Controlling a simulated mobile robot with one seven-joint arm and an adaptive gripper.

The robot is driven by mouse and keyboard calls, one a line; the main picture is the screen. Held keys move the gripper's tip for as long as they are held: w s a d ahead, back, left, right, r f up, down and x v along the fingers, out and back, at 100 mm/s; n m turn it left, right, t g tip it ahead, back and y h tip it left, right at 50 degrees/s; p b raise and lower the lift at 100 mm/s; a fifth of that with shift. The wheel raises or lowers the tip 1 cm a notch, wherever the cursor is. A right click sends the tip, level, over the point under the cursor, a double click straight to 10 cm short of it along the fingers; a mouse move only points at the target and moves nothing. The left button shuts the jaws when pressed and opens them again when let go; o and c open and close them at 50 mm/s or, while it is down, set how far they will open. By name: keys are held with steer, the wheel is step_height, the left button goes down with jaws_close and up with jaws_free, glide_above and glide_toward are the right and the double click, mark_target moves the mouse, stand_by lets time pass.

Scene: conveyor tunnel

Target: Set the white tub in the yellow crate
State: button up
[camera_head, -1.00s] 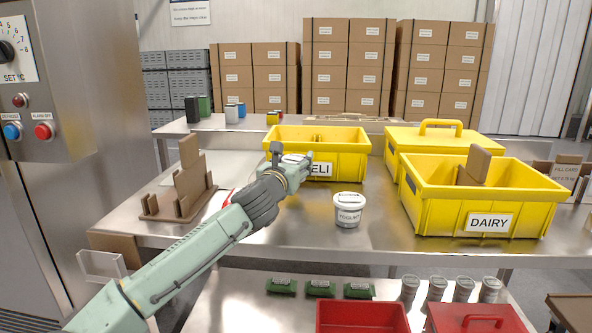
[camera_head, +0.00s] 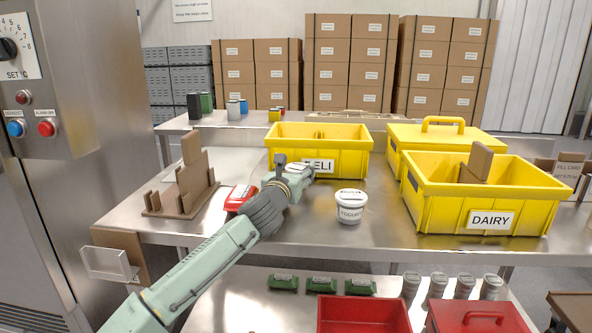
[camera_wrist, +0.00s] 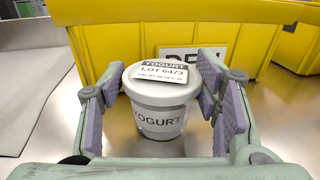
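The white tub (camera_head: 351,206), labelled YOGURT, stands upright with its lid on, on the steel table. The gripper is open, with the pads apart on both sides of the tub. In the head view my gripper (camera_head: 301,172) is left of the tub, with a gap between them. Two open yellow crates stand on the table: the DELI crate (camera_head: 345,165) behind the tub and the DAIRY crate (camera_head: 440,211) to its right.
A lidded yellow crate (camera_head: 415,138) stands behind the DAIRY crate. A brown stepped rack (camera_head: 182,190) and a red item (camera_head: 238,197) are to the left of my gripper. Brown boards stick up inside the DAIRY crate. The table in front of the tub is clear.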

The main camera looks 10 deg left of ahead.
steer(key=o, duration=0.4)
steer(key=shift+c, duration=0.2)
steer(key=shift+r, duration=0.25)
steer(key=s, duration=0.4)
steer(key=s+a+b, duration=0.1)
steer(key=s, duration=0.3)
steer(key=s+a, duration=0.1)
steer(key=s, duration=0.3)
steer(key=shift+a, duration=0.1)
